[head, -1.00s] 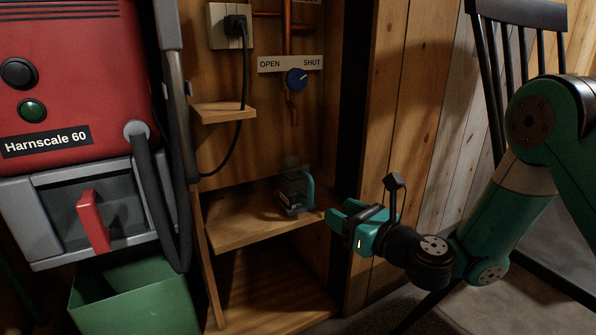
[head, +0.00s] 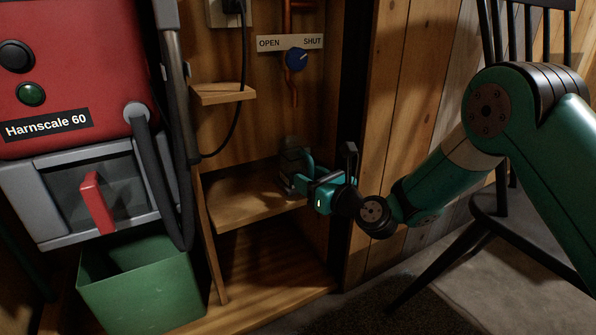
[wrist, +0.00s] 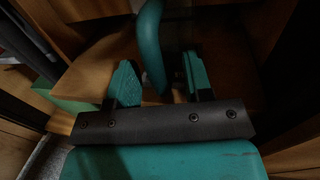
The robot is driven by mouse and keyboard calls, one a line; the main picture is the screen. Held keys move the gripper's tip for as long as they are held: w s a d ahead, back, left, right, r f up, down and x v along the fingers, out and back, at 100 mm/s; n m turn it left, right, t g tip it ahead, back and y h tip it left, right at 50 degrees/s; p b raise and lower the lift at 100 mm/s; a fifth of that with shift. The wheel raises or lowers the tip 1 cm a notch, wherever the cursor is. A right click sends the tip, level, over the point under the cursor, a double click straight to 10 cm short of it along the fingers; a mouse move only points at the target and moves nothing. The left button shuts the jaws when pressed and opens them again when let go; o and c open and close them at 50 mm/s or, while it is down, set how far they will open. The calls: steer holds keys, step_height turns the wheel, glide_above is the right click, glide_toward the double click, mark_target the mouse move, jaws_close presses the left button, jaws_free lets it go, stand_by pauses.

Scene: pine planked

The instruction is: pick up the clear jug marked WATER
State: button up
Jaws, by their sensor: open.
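The clear jug (head: 289,162) stands on the wooden shelf (head: 235,205) in the head view, largely hidden by my gripper (head: 300,182). Its label cannot be read from here. In the wrist view its teal handle (wrist: 152,48) rises upright between the two teal fingers of my gripper (wrist: 158,80). The fingers are open, with a gap showing on the right side of the handle. The handle is nearer the left finger; I cannot tell whether they touch. The clear body beyond the handle is dark and hard to make out.
A red machine (head: 70,70) and green bin (head: 143,292) stand left. A dark chair (head: 485,215) is at right.

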jaws_close()
steer(key=shift+a+r, duration=0.1)
stand_by(0.4)
